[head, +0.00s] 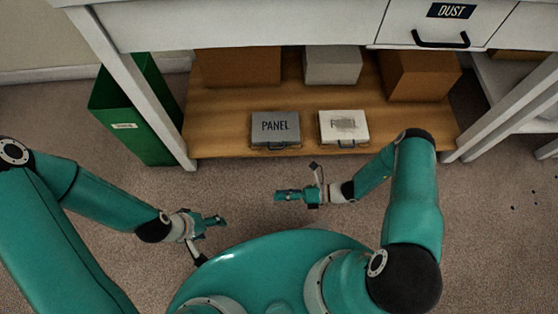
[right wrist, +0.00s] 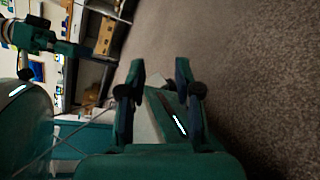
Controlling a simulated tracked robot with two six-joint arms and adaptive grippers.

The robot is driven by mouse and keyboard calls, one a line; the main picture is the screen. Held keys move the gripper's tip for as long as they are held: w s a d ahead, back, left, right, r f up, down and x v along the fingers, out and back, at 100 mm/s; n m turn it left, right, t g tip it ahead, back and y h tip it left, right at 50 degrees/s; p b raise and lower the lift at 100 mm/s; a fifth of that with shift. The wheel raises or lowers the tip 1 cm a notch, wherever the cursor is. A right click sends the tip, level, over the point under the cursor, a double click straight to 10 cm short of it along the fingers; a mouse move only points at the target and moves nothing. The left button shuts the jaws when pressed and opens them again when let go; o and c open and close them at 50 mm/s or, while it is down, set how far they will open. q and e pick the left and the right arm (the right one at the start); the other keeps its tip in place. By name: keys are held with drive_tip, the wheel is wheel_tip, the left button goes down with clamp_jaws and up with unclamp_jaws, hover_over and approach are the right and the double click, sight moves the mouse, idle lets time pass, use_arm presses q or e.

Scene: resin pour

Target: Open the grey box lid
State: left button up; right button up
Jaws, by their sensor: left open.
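The grey box (head: 275,127), labelled PANEL, lies on the low wooden shelf under the table. Its lid looks shut, and a dark handle shows at its front edge. My left gripper (head: 213,221) is open and empty over the carpet, in front of the shelf and to the lower left of the box. My right gripper (head: 284,195) is over the carpet in front of the box, apart from it. In the right wrist view its fingers (right wrist: 160,98) stand apart with nothing held between them. The grey box cannot be made out clearly in the right wrist view.
A whitish box (head: 343,126) with a smudged label lies right of the grey box. Cardboard boxes (head: 240,67) (head: 420,76) and a pale box (head: 332,66) stand behind. A green bin (head: 128,112) stands left of the shelf (head: 215,130). The DUST drawer (head: 447,25) is above.

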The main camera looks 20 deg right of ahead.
drive_tip(key=w+d+f+m+t+h+b, duration=0.2)
drive_tip(key=w+d+f+m+t+b, duration=0.25)
drive_tip(key=d+f+m+t, duration=0.3)
drive_tip(key=m+t+h+b, duration=0.2)
drive_tip(key=m+t+h, duration=0.2)
drive_tip(key=m, duration=0.1)
approach(277, 149)
use_arm(q)
wheel_tip(277, 149, down, 12)
drive_tip(key=b, duration=0.2)
drive_tip(key=shift+r, duration=0.2)
use_arm(e)
drive_tip(key=x, duration=1)
drive_tip(key=shift+a+f, duration=0.1)
drive_tip(key=shift+f, duration=0.15)
clamp_jaws()
